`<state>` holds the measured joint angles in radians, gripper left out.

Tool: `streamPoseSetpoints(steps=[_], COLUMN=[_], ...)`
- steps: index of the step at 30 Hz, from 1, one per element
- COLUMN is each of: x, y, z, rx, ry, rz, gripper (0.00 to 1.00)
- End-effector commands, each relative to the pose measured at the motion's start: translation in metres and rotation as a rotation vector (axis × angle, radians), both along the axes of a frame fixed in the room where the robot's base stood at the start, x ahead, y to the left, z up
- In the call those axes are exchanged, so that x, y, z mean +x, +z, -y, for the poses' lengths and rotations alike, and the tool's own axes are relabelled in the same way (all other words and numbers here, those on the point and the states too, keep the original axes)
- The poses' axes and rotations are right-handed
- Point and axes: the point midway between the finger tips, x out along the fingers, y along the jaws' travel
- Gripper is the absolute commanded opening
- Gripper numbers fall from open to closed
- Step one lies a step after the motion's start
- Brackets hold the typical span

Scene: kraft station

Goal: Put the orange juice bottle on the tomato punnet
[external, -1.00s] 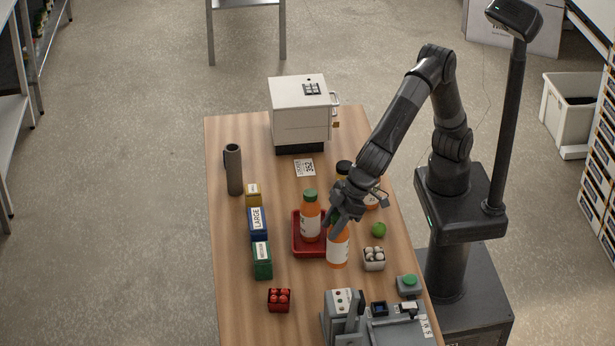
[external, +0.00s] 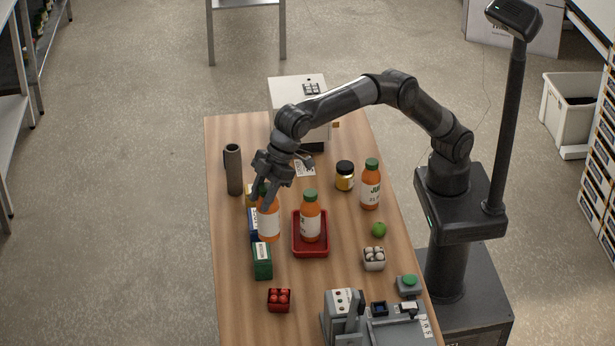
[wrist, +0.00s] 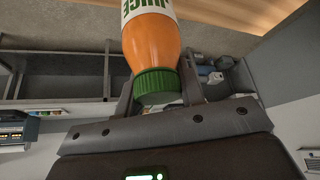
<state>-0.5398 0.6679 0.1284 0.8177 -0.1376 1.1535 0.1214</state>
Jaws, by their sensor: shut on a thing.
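My gripper (external: 268,190) is shut on the upper part of an orange juice bottle (external: 268,222). The bottle hangs roughly upright in front of the blue and green boxes, left of the red tray. In the wrist view the held bottle (wrist: 152,42) shows its green cap and JUICE label between the fingers. The tomato punnet (external: 279,300), a small dark red box with several red tomatoes, stands near the front left of the table, nearer the camera than the held bottle and apart from it.
A second juice bottle (external: 310,222) stands in the red tray (external: 311,253); a third (external: 370,188) stands at the right by a jar (external: 344,178). A green box (external: 262,262) stands between the held bottle and the punnet. A mushroom punnet (external: 374,259) and lime (external: 379,230) are right.

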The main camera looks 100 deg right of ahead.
Motion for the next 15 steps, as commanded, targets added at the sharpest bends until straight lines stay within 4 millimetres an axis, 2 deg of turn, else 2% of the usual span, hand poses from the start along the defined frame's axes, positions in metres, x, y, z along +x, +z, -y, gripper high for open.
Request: streamPoseSetpoints(steps=[2, 5, 15], x=[0.004, 0.003, -0.007], y=[0.000, -0.007, -0.053], z=[-0.001, -0.013, -0.088], rx=[0.002, 0.002, 0.001], ry=[0.010, 0.018, 0.017], rz=[0.003, 0.003, 0.004], gripper=[0.00, 0.00, 0.00])
